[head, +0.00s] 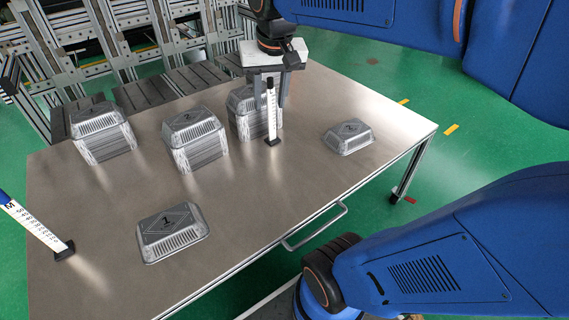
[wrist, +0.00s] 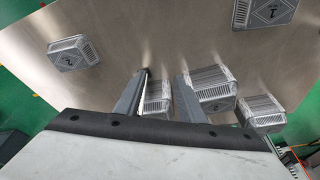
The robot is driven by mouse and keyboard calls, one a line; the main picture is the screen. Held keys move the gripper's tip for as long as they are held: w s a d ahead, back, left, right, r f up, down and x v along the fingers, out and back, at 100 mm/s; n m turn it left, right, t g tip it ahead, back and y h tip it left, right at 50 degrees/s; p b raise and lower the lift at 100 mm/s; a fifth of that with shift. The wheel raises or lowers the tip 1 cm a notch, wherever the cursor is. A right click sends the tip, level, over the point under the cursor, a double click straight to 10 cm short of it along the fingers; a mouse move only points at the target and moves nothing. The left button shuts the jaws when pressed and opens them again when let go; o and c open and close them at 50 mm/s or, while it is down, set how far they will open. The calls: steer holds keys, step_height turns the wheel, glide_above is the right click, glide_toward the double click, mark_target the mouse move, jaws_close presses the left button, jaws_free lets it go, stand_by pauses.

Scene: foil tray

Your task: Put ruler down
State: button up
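Foil tray stacks (head: 103,133) (head: 197,142) (head: 241,100) stand along the back of the steel table (head: 260,210). A single foil tray marked 1 (head: 172,232) lies front left, one marked 2 (head: 348,137) lies right. The front middle is clear.

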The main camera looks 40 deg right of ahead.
steer(key=s+a+f+n+t, duration=0.1)
steer(key=s+a+f+n, duration=0.3)
steer(key=s+f, duration=0.6)
steer(key=shift+s+a+t+y, duration=0.2)
steer(key=shift+s+t+y, duration=0.2)
steer(key=shift+s, duration=0.7)
